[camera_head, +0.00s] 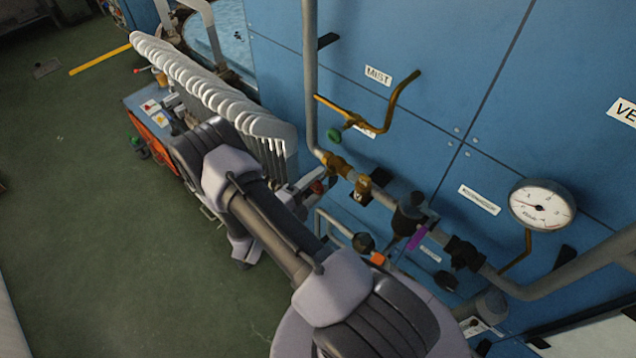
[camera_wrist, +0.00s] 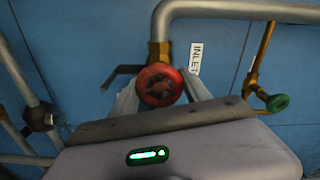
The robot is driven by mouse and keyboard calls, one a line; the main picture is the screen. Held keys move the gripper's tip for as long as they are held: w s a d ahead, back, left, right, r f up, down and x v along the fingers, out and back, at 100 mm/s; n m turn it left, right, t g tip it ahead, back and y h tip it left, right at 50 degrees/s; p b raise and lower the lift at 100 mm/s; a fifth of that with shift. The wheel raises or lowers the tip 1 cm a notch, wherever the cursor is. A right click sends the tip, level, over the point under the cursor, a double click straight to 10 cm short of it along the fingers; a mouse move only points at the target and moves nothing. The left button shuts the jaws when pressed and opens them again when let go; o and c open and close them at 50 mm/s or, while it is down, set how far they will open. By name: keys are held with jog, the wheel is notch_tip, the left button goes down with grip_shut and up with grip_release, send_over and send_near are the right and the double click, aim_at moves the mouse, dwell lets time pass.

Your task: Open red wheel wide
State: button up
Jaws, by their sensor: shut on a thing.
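The red wheel (camera_wrist: 160,85) shows in the wrist view, on a brass valve body under a grey pipe bend. A white label reading INLET (camera_wrist: 196,58) is on the blue panel just to its right. My gripper (camera_wrist: 160,92) has one finger on each side of the wheel and is shut on it. The fingers are partly hidden behind the gripper body. In the head view a small red piece (camera_head: 318,187) shows beyond my arm, at the pipe end near the white boards.
A green wheel (camera_wrist: 277,102) hangs on a brass pipe to the right in the wrist view.

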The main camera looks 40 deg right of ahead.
dwell(0.4)
jog(key=o, duration=1.4)
jog(key=a, duration=0.5)
jog(key=s+a, duration=0.1)
jog(key=a, duration=1.1)
jog(key=shift+s+a, duration=0.2)
